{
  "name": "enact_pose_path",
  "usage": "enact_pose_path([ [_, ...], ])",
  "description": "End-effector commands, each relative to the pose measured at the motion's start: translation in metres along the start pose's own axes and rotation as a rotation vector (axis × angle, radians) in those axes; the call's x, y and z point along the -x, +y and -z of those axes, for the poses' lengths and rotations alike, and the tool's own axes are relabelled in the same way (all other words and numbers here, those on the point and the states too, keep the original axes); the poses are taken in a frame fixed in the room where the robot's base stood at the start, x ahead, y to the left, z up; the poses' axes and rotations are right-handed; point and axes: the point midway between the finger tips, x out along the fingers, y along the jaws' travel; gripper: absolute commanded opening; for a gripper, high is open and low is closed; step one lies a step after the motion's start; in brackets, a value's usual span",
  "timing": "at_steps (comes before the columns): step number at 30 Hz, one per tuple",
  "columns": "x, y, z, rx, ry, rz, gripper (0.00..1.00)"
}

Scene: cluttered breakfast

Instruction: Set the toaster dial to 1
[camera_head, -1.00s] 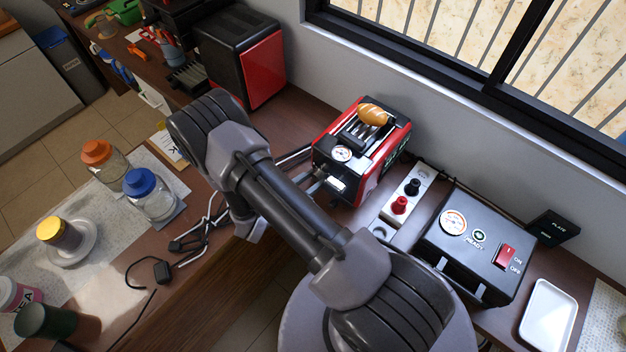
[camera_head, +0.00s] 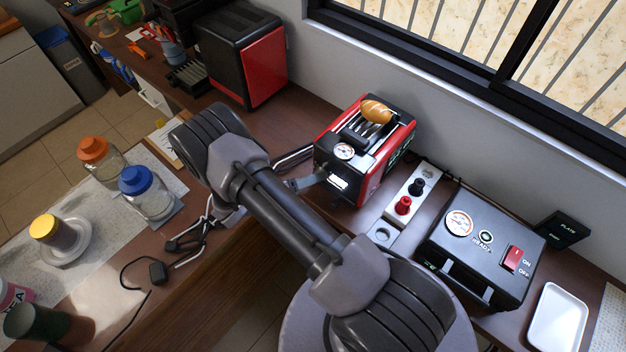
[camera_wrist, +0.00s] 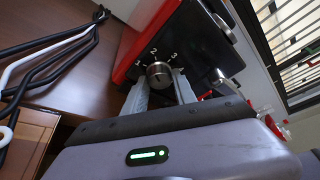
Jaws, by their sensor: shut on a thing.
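The red and black toaster (camera_head: 378,174) stands on the counter below the window, with a bread roll (camera_head: 376,111) on top. In the wrist view, the toaster's dark front (camera_wrist: 190,36) carries a round metal dial (camera_wrist: 159,73) with the numbers 1, 2 and 3 around its upper side, 1 at the left. My gripper (camera_wrist: 160,84) is shut on the dial, one finger on each side. The dial's pointer is too small to read for certain. In the head view, my gripper (camera_head: 308,182) is at the toaster's front, and the dial cannot be made out.
A black box with a gauge and red switch (camera_head: 482,247) and a strip with red and black knobs (camera_head: 413,194) stand right of the toaster. A larger red and black appliance (camera_head: 240,55) stands behind left. Loose cables (camera_head: 185,240) and jars (camera_head: 146,193) lie left.

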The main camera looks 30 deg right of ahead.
Motion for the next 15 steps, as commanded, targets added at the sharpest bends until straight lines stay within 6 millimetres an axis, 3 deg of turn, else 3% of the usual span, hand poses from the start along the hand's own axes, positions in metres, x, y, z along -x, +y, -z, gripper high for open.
enact_pose_path([
  [15,-0.0008,0.0051,0.0023,0.410,-0.001,0.170,0.00],
])
